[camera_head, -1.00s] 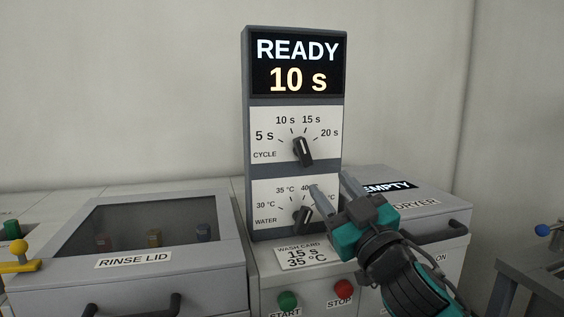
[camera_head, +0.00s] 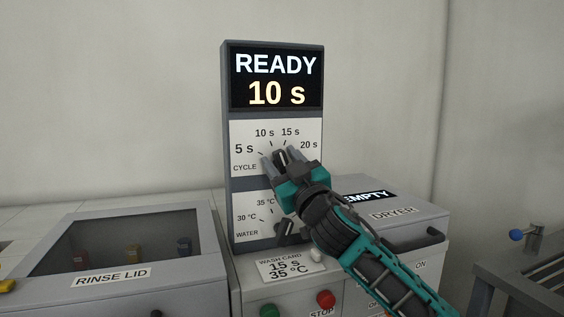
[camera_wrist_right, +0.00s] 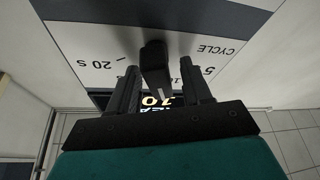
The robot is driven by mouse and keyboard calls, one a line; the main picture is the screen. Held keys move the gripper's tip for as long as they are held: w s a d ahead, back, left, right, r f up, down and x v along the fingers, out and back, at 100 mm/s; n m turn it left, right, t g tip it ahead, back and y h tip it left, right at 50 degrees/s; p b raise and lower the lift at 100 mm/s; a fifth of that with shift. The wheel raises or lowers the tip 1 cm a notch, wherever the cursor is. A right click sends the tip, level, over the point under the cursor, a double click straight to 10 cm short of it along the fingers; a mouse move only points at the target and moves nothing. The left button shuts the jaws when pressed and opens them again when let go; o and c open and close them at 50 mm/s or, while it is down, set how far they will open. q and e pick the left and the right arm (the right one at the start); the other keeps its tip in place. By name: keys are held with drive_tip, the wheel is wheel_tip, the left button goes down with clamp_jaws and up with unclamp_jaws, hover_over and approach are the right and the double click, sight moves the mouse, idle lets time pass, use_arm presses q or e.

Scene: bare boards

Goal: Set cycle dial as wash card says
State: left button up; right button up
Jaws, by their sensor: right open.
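The cycle dial (camera_head: 282,157) is a dark knob on a white panel marked 5 s, 10 s, 15 s and 20 s. My right gripper (camera_head: 281,160) is open with its fingers on either side of the knob, partly hiding it. In the right wrist view the knob (camera_wrist_right: 155,65) stands between the two open fingers (camera_wrist_right: 160,88), with gaps visible beside it. The display (camera_head: 277,79) reads READY, 10 s. The wash card (camera_head: 290,267) reads 15 s, 35 °C. The left gripper is not in view.
The water dial (camera_head: 287,230) is just below, partly behind my right arm. Green (camera_head: 269,312) and red (camera_head: 326,299) buttons sit at the front. The rinse lid (camera_head: 113,275) is at left, the dryer (camera_head: 405,212) at right.

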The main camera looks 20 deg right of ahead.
drive_tip(key=shift+w+r, duration=0.1)
drive_tip(key=shift+w, duration=0.05)
drive_tip(key=shift+c, duration=0.2)
clamp_jaws()
drive_tip(key=shift+m, duration=0.4)
drive_tip(key=shift+m+h+b, duration=0.3)
drive_tip(key=shift+m+b, duration=0.1)
drive_tip(key=m+h+b, duration=0.1)
drive_tip(key=m, duration=0.2)
drive_tip(key=shift+d+t+h, duration=0.1)
drive_tip(key=shift+t+h, duration=0.2)
drive_tip(key=m+h, duration=0.2)
drive_tip(key=m, duration=0.1)
drive_tip(key=shift+d+b, duration=0.1)
drive_tip(key=shift+b, duration=0.2)
drive_tip(key=shift+d+m+h, duration=0.15)
drive_tip(key=shift+m+h, duration=0.85)
drive_tip(key=shift+m, duration=1.1)
